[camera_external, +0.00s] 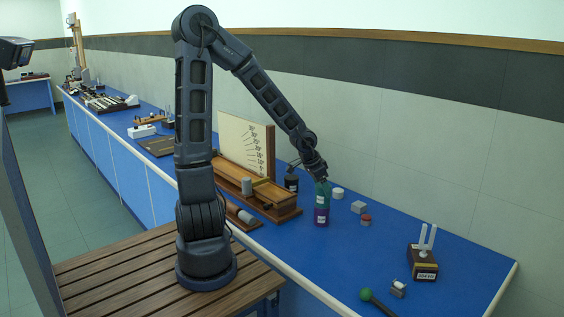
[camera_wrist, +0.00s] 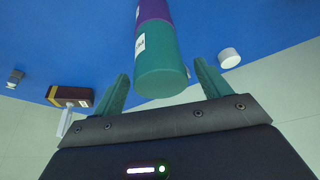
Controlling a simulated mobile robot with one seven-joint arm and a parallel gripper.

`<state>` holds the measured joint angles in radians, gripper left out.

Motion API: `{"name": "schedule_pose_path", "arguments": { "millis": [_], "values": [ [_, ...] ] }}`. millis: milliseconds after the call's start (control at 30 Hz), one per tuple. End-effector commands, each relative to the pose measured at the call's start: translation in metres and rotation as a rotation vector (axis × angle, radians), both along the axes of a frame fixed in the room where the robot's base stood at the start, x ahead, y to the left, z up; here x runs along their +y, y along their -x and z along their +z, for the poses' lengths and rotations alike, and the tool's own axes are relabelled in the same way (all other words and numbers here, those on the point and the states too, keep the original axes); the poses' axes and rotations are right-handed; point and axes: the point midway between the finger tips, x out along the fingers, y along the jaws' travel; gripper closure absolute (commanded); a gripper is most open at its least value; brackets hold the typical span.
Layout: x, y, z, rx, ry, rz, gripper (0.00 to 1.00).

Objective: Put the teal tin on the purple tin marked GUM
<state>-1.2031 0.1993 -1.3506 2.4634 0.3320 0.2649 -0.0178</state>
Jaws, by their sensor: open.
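The teal tin (camera_external: 321,195) stands upright on top of the purple tin (camera_external: 321,217) on the blue bench. In the wrist view the teal tin (camera_wrist: 160,62) and the purple tin (camera_wrist: 153,11) lie in line, touching end to end. Both carry white labels, too small to read. My gripper (camera_external: 322,179) is just above the teal tin. In the wrist view my gripper (camera_wrist: 160,70) is open, with one finger on each side of the teal tin's near end and gaps visible beside it. The gripper holds nothing.
A black jar (camera_external: 291,183) and a wooden apparatus (camera_external: 262,190) stand left of the tins. A two-pronged stand (camera_external: 424,270) is farther right, with clear bench between.

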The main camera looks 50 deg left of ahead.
Motion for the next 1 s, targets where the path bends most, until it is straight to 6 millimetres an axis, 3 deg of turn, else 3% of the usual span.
{"name": "schedule_pose_path", "arguments": {
  "millis": [1000],
  "values": [
    [0.005, 0.01, 0.026, 0.003, 0.001, 0.002, 0.24]
  ]
}}
